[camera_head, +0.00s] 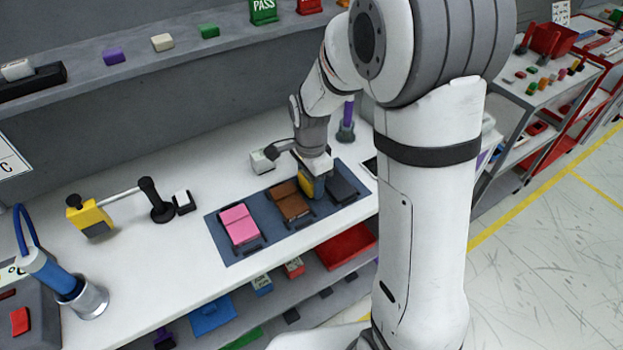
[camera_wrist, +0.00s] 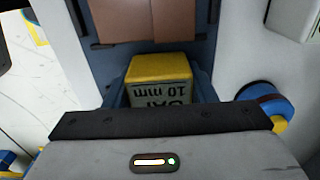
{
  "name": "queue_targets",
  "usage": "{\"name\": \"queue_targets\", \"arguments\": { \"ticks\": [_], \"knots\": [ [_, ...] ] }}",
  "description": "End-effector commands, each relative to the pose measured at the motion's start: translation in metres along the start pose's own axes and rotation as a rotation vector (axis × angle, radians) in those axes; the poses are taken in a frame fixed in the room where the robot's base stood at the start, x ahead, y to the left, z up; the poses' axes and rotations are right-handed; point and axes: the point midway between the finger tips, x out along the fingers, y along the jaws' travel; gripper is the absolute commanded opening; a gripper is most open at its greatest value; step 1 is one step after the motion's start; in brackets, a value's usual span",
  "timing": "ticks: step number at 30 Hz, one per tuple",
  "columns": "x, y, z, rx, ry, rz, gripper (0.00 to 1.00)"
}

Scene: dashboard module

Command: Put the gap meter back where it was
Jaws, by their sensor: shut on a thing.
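I cannot tell whether the meter touches the mat. The brown module (camera_head: 291,203) also shows in the wrist view (camera_wrist: 150,18), just beyond the meter. The dark module (camera_head: 345,184) and the pink module (camera_head: 240,225) lie on the mat.
A small white box (camera_head: 262,161) stands behind the mat. A shelf (camera_head: 150,72) runs along the back. A purple-topped stand (camera_head: 346,122) is behind my gripper.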

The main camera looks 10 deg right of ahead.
Motion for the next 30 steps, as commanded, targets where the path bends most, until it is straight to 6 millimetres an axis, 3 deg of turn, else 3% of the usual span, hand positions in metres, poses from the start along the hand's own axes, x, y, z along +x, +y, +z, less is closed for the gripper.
{"name": "queue_targets", "arguments": {
  "ticks": [11, 12, 20, 30],
  "knots": [
    [0.0053, -0.0004, -0.0007, 0.001, 0.001, -0.002, 0.20],
    [0.0048, -0.0003, -0.0007, 0.001, 0.001, -0.002, 0.52],
    [0.0041, -0.0002, -0.0010, 0.002, 0.000, -0.002, 0.72],
    [-0.0034, -0.0005, -0.0014, 0.003, 0.001, -0.004, 0.72]
  ]
}}
